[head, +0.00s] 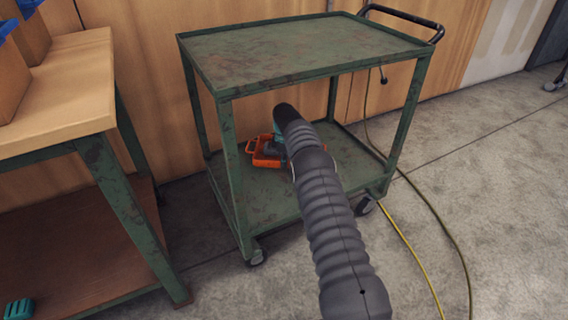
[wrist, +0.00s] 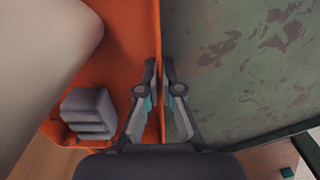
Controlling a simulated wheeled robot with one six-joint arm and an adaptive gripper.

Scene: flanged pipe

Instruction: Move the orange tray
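The orange tray (head: 266,157) is at the lower shelf of the green cart, partly hidden behind my arm in the head view. In the wrist view the orange tray (wrist: 120,65) fills the left half, with its side wall running up the middle. My gripper (wrist: 161,75) has one finger on each side of this wall, closed in close on it. A grey ribbed block (wrist: 88,113) and a large pale rounded thing (wrist: 40,50) show on the tray's side. I cannot tell whether the tray rests on the shelf or is slightly raised.
The cart's top shelf (head: 300,48) is bare and stands above the tray, with corner posts around it. The lower shelf (head: 345,160) is clear right of my arm. A workbench (head: 60,85) stands at left. Cables (head: 405,240) lie on the floor at right.

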